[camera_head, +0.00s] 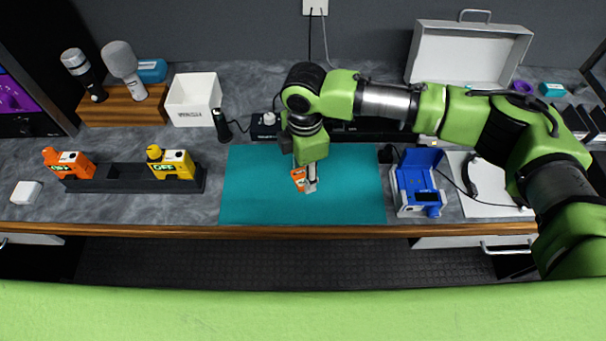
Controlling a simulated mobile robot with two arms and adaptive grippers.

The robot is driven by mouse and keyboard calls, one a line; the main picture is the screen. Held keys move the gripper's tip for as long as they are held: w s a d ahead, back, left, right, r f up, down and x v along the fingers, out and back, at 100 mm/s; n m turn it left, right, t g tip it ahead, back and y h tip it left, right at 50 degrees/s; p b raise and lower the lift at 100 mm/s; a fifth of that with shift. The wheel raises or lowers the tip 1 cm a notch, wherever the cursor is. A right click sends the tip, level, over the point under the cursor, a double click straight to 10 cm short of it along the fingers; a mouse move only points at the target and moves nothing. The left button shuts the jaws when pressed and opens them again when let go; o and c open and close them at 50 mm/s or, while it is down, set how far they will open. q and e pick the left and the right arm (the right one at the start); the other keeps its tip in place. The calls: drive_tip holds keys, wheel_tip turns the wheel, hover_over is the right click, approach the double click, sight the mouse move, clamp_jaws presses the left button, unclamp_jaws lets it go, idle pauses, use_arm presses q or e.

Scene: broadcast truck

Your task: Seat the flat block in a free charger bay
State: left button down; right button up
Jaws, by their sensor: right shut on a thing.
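My right gripper (309,186) reaches down over the teal mat and is shut on a small orange block (297,175) with a pale marking. The gripper hides part of the block, and I cannot tell whether it touches the mat. A long black tray (130,185) on the left looks like the charger. An orange unit (72,165) stands at its left end and a yellow unit (172,166), marked OFF, at its right end. The middle of the tray looks empty. My left gripper is not in view.
The teal mat (250,190) is mostly bare. A blue holder (418,180) stands right of it. A white bin (193,95), microphones (120,60) on a wooden stand and a black handheld (221,125) are behind the tray. A white block (25,192) lies far left.

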drive_tip(key=shift+r, duration=0.1)
drive_tip(key=shift+r, duration=0.15)
wheel_tip(320, 180, up, 2)
drive_tip(key=shift+b, duration=0.65)
drive_tip(key=s+a+r+b, duration=0.2)
drive_tip(key=s+a+r, duration=0.2)
drive_tip(key=s+r, duration=0.8)
drive_tip(key=w+d+f+m, duration=0.1)
drive_tip(key=d+f+m, duration=0.1)
drive_tip(key=d+m, duration=0.9)
drive_tip(key=d+f+m, duration=0.3)
drive_tip(key=d+m, duration=0.8)
drive_tip(key=shift+w+d, duration=0.25)
drive_tip(key=shift+w, duration=0.15)
drive_tip(key=shift+m, duration=0.3)
